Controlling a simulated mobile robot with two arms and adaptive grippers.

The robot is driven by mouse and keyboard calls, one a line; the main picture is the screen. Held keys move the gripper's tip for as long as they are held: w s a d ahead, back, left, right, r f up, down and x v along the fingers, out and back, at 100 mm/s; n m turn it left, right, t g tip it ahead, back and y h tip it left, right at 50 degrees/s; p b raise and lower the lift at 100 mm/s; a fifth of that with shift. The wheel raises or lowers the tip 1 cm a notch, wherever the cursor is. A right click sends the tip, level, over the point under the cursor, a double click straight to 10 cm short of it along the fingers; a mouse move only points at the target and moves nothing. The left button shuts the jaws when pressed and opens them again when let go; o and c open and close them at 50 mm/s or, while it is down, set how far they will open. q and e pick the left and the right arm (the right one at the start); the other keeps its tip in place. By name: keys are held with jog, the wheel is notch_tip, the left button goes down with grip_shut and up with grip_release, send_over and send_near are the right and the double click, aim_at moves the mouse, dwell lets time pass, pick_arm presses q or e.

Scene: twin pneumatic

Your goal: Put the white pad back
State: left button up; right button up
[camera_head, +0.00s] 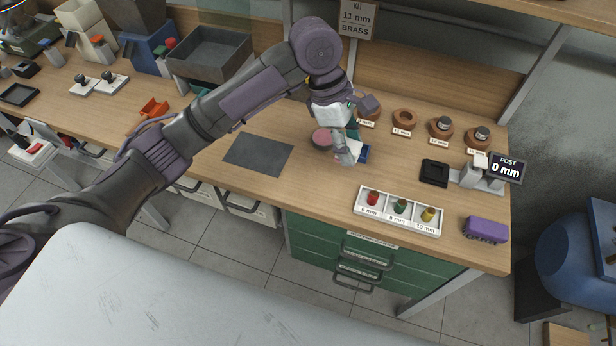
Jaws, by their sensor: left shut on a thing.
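My left gripper (346,152) is low over the wooden bench, right of the dark grey mat, and shut on a small white piece. This looks like the white pad (350,157), mostly hidden by the fingers. A small blue holder (364,153) shows just right of the fingertips. I cannot tell whether the pad touches it. A pink round piece (322,138) is just left of the fingers. My right gripper is out of view.
The dark grey mat (258,154) lies flat on the bench. A white tray (384,219) with red, green and yellow-topped pieces is near the front edge. A purple block (486,230), black square (435,173) and post display (506,169) are at right. Several copper rings line the back.

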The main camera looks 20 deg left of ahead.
pick_arm(q)
jog(key=s+f, duration=0.1)
jog(key=s+d+f, duration=0.1)
jog(key=f, duration=0.1)
jog(key=shift+n, duration=0.3)
jog(key=w+a+f, duration=0.1)
jog(key=a+f, duration=0.1)
jog(key=a, duration=0.1)
jog(key=w+a+f+p, duration=0.1)
jog(key=w+a+f, duration=0.1)
jog(key=a+f, duration=0.1)
jog(key=w+a+f, duration=0.1)
jog(key=a+f, duration=0.1)
jog(key=a, duration=0.2)
jog(key=shift+w+f, duration=0.25)
jog(key=shift+w, duration=0.15)
notch_tip(320, 180, down, 3)
jog(key=shift+f+p, duration=0.1)
jog(key=shift+p, duration=0.35)
jog(key=shift+f, duration=0.45)
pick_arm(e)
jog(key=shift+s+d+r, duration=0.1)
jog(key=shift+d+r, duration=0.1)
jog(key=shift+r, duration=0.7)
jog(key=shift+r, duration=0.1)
pick_arm(q)
jog(key=o, duration=1.1)
jog(key=shift+f, duration=0.1)
